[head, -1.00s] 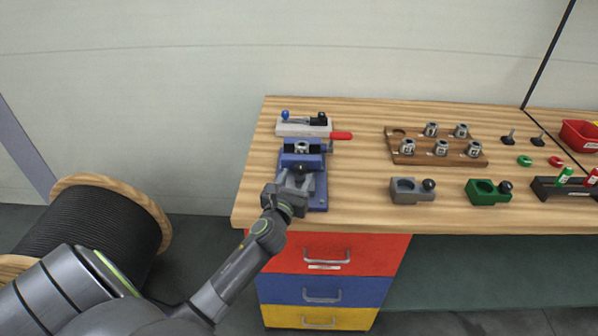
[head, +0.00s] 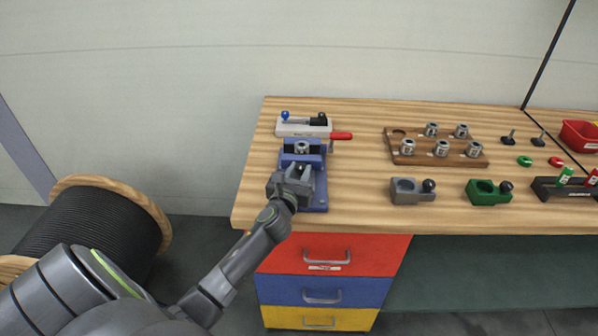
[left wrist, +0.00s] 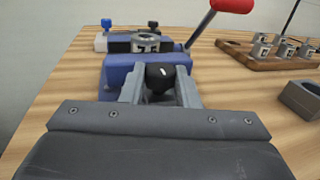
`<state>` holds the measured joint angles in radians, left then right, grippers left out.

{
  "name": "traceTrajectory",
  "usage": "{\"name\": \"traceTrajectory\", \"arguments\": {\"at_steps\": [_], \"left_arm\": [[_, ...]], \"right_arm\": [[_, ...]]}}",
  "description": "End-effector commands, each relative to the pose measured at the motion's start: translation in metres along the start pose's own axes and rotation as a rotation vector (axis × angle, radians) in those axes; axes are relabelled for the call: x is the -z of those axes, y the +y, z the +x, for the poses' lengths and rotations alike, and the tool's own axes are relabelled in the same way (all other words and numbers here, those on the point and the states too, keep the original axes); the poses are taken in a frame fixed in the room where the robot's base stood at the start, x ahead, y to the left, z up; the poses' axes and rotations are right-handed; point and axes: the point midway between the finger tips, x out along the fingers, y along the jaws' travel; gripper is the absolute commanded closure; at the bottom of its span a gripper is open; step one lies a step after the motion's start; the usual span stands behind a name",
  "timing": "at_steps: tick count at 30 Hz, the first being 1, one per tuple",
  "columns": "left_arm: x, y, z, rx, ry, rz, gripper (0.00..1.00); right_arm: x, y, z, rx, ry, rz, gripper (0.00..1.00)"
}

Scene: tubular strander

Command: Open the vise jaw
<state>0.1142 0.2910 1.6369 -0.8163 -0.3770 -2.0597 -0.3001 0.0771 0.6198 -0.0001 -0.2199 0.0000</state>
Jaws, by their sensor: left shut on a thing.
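The blue vise (head: 318,197) stands near the left end of the bench, with a grey metal ring-shaped part (head: 302,147) at its jaws. This part also shows in the left wrist view (left wrist: 145,42). My left gripper (head: 299,171) is over the front of the vise. In the left wrist view its two fingers are shut on a black knob (left wrist: 159,76) at the vise's front, and a white mark shows on the knob. A red-handled lever (head: 341,135) is at the vise's back right. My right gripper is not in view.
A grey-white fixture (head: 296,127) with a blue knob stands behind the vise. To the right are a wooden block (head: 402,159) with several metal parts, a grey holder (head: 411,197) and a green holder (head: 486,199). A black cable reel (head: 85,235) stands at left.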

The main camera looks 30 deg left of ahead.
Motion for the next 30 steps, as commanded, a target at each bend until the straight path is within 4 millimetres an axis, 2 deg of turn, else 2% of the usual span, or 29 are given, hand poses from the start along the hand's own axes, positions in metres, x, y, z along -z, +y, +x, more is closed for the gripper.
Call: {"name": "traceTrajectory", "arguments": {"at_steps": [7,15,22,23,27,30], "left_arm": [[0.0,-0.001,-0.003,0.0,0.001,-0.001,1.0],[-0.001,-0.008,-0.03,0.001,0.002,-0.002,1.0],[0.0,-0.008,-0.03,0.001,0.0,0.0,1.0],[0.0,-0.008,-0.03,0.001,0.0,0.0,0.69],[0.0,-0.008,-0.03,0.001,0.0,0.0,0.51],[0.0,-0.008,-0.03,0.001,0.0,0.0,0.5]], "right_arm": [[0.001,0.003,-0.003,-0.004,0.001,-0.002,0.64],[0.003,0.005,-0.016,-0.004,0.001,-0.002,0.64],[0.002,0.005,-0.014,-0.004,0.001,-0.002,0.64],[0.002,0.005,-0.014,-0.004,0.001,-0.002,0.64],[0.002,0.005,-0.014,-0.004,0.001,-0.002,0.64],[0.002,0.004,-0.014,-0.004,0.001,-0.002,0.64]]}}
